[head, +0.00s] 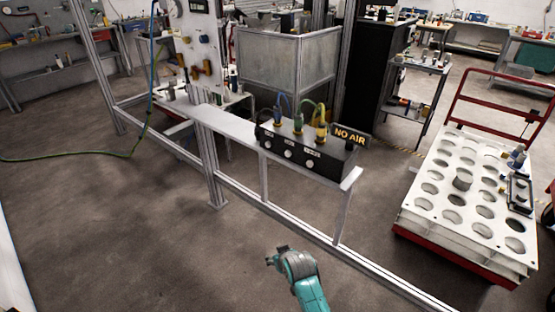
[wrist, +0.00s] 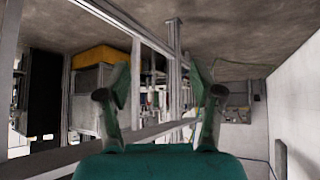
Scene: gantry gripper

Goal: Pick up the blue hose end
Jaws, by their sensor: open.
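A black box (head: 300,151) with a lit "NO AIR" sign stands on a grey rail shelf in the head view. A short blue hose (head: 279,103) rises from its left connector, beside green and yellow ones. Another thin blue hose (head: 153,65) hangs at the left and runs into a green hose on the floor. I cannot tell which has the blue hose end. My gripper (head: 276,258) is in front of and below the box, apart from it. In the wrist view, my gripper (wrist: 160,98) is open, with nothing held between its fingers.
A metal frame with a low rail (head: 290,222) stands between my arm and the workshop. A white rack with round holes (head: 472,190) sits on a red cart at the right. Bare floor (head: 150,230) lies at the left.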

